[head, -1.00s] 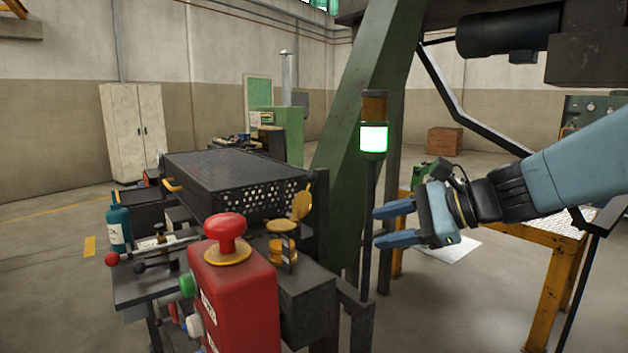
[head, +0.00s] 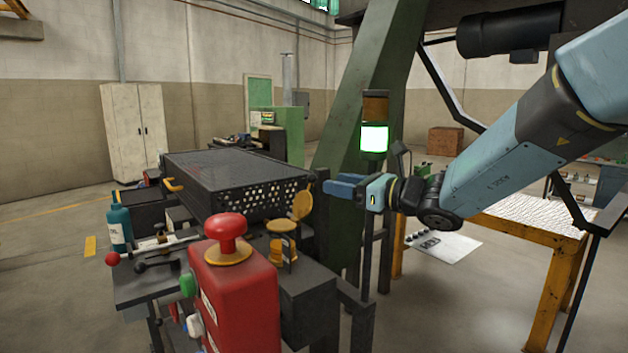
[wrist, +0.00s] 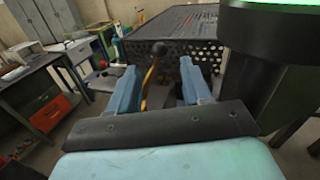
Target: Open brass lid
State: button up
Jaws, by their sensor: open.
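A small brass fitting stands on the dark machine behind the red control box. One round brass plate (head: 302,205) is tilted up at its back right, and another (head: 282,226) lies flat above a brass cup (head: 276,252). I cannot tell for certain which plate is the lid. My gripper (head: 332,188) is open and empty, a little above and right of the tilted plate, with its fingers pointing left. In the wrist view my gripper (wrist: 160,82) has its two blue fingers apart. A thin brass piece (wrist: 150,76) with a dark round knob shows between them.
The red control box (head: 235,300) with its mushroom button (head: 226,228) stands in front. A perforated black cover (head: 235,185) lies behind the fitting. A signal light (head: 374,138) on a dark post stands close to my gripper. A yellow-legged table (head: 530,232) is at right.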

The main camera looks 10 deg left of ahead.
aim_at(316, 180)
jog(key=x, duration=0.8)
jog(key=shift+a, duration=0.1)
grip_shut()
dwell(0.5)
